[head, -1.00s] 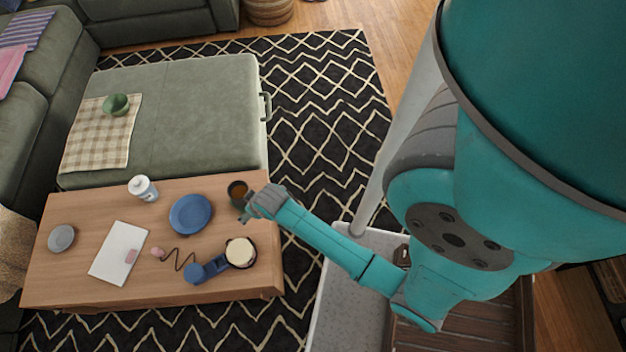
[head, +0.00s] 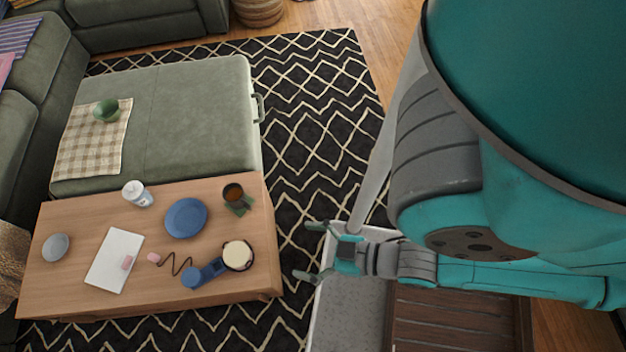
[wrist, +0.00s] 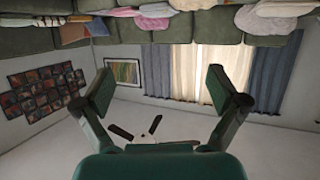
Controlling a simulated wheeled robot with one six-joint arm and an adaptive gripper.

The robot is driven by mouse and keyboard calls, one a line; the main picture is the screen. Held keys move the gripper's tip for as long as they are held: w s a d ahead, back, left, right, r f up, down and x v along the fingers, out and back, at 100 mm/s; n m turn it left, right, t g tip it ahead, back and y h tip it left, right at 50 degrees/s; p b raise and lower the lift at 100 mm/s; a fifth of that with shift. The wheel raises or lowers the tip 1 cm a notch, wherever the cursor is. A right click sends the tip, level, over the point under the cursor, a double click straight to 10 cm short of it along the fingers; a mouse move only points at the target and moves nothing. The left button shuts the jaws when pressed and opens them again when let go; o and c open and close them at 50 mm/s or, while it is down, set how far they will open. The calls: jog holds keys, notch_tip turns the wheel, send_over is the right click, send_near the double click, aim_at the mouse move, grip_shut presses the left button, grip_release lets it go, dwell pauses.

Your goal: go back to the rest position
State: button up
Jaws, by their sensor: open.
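My gripper (head: 312,251) is open and empty in the head view. It is to the right of the wooden coffee table (head: 75,225), over the rug and the edge of my base, and touches nothing on the table. In the wrist view my gripper (wrist: 170,92) shows its two fingers wide apart with nothing between them. That view looks across the room, with the sofa, curtains and wall appearing upside down.
The table holds a dark cup (head: 233,192), blue plate (head: 186,218), white jar (head: 137,193), blue-handled round item (head: 205,272), white notebook (head: 108,262) and grey dish (head: 56,247). A green ottoman (head: 190,120) stands behind, bearing a green bowl (head: 106,110). Patterned rug (head: 320,130) lies clear rightward.

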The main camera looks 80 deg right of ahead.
jog(key=shift+t, duration=0.5)
jog(key=r, duration=0.1)
jog(key=s+r, duration=0.1)
jog(key=r, duration=0.2)
jog(key=shift+s+a+r, duration=0.15)
jog(key=shift+s+a, duration=0.1)
jog(key=shift+s, duration=0.05)
dwell(0.5)
